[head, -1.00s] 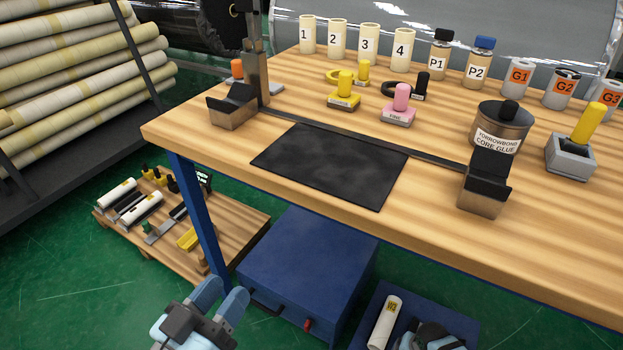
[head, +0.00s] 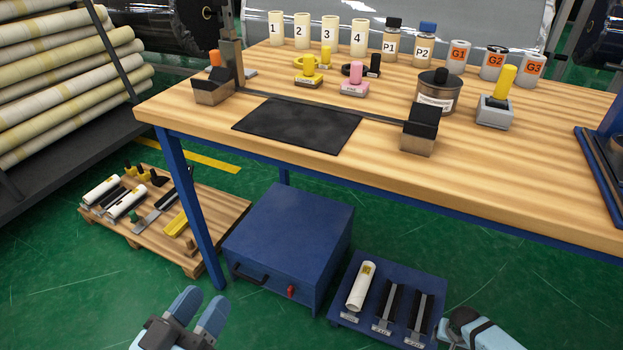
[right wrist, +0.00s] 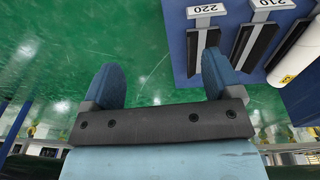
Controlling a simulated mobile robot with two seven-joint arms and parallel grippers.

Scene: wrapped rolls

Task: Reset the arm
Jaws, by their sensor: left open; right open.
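My left gripper (head: 203,304) shows at the bottom left of the head view. Its two blue fingers are apart with nothing between them, over the green floor. My right arm enters at the bottom right of the head view, beside the blue rack (head: 345,318); its fingers are not clear there. In the right wrist view my right gripper (right wrist: 160,82) is open and empty, its blue fingers wide apart over green floor. The rack (right wrist: 180,45) is close beyond its right finger, with slots labelled 220 and 210 and a white roll (right wrist: 300,55).
The wooden workbench (head: 320,175) carries a black mat (head: 298,124), numbered cups, bottles and a glue tin (head: 438,95). A blue cabinet (head: 290,245) stands below it. A low pallet (head: 210,215) with tools lies left. Long wrapped rolls (head: 70,80) fill a rack at far left.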

